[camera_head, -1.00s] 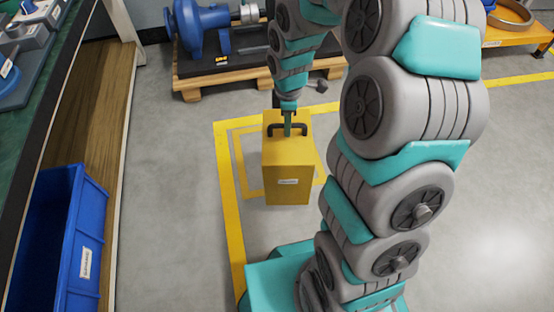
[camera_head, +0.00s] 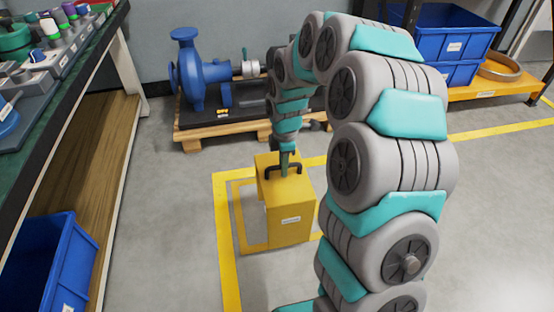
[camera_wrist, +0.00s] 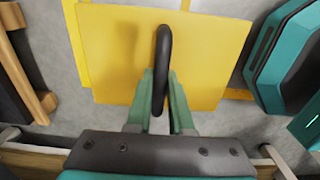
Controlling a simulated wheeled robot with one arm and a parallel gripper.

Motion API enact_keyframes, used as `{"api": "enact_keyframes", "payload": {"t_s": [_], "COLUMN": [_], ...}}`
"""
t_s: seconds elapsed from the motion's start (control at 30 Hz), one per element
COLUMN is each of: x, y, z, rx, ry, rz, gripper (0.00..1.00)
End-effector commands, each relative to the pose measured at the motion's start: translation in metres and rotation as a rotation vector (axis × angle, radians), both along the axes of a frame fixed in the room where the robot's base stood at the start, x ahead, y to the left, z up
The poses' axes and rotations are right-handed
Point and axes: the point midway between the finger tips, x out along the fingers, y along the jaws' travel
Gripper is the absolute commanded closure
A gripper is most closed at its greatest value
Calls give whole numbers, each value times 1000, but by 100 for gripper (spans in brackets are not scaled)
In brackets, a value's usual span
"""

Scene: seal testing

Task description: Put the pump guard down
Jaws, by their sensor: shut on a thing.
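The pump guard (camera_head: 290,218) is a yellow box-shaped cover with a black loop handle (camera_head: 297,169) on top and a white label on its front. It is upright within the yellow floor marking (camera_head: 228,238), nearer its right side. I cannot tell whether its bottom edge touches the floor. My gripper (camera_head: 285,167) points down from above and is shut on the handle. In the wrist view, the green fingers of my gripper (camera_wrist: 160,97) close around the black handle, with the yellow top of the guard (camera_wrist: 215,50) beneath.
A blue pump (camera_head: 205,75) stands on a wooden pallet (camera_head: 200,137) behind the guard. A workbench (camera_head: 60,85) with a blue crate (camera_head: 50,265) below is at left. Blue bins (camera_head: 440,35) and a metal ring (camera_head: 508,70) sit at upper right. Floor right of my arm is clear.

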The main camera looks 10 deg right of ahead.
Motion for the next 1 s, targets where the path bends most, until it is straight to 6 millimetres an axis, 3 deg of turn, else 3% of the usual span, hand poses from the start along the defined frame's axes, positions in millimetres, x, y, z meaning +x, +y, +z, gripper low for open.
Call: {"api": "enact_keyframes", "payload": {"t_s": [0.3,0.5,0.77,1.0], "x": [56,79,86,87], "y": [0,0,0,0], "z": [-5,-7,-11,-39], "rx": [1,1,1,1], "ry": [-6,-3,-2,-4], "rz": [-1,-1,-1,-1], "gripper": [100,100,100,100]}}
